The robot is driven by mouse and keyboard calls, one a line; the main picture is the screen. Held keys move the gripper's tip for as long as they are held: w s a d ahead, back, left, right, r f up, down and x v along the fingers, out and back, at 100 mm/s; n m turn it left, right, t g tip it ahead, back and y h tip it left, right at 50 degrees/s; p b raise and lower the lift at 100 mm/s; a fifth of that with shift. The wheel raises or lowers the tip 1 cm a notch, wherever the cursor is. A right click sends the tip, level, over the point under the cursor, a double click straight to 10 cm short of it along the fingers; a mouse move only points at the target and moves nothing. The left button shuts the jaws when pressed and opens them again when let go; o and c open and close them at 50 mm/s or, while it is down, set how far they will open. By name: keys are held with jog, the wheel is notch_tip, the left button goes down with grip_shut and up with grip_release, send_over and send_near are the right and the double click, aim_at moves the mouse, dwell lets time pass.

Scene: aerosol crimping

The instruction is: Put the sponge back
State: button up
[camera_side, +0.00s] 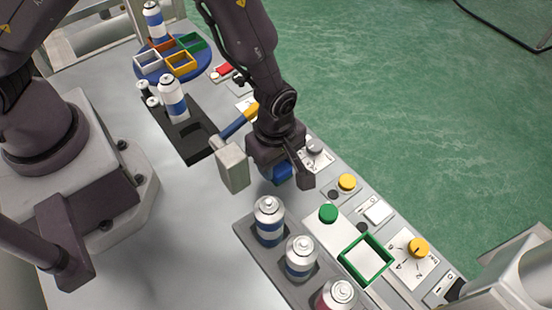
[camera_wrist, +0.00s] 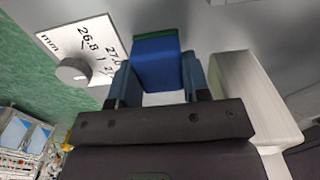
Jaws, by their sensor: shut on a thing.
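The sponge appears to be the blue block in my gripper (camera_wrist: 158,82). In the wrist view the blue sponge (camera_wrist: 155,62) sits between the two fingers, which are shut on it. In the side view my gripper (camera_side: 280,178) is over the grey table, between the mallet and the control panel. Only a small part of the blue sponge (camera_side: 278,173) shows there below the gripper body. I cannot tell whether the sponge touches the table.
A can rack (camera_side: 248,239) with several cans is in front. A dark holder (camera_side: 198,152) with a can is behind left. Knobs, a green button (camera_side: 328,213) and a green frame (camera_side: 365,259) line the right.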

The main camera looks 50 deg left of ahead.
jog(key=shift+f, duration=0.15)
jog(key=o, duration=1)
jog(key=shift+o, duration=0.2)
notch_tip(320, 180, up, 12)
jog(key=shift+r, duration=0.25)
jog(key=s+a+r+m+t+h, duration=0.1)
jog(key=s+a+r+m, duration=0.1)
jog(key=a+r+m, duration=0.45)
jog(key=s+a+r+m+t+h, duration=0.1)
jog(key=s+a+r+m, duration=0.15)
jog(key=r, duration=0.65)
jog(key=s+a+r+m+t+y, duration=0.2)
jog(key=s+a+r+m, duration=0.4)
jog(key=m, duration=0.3)
jog(key=shift+s+a+t, duration=0.4)
jog(key=shift+a+t, duration=0.4)
jog(key=shift+a, duration=0.1)
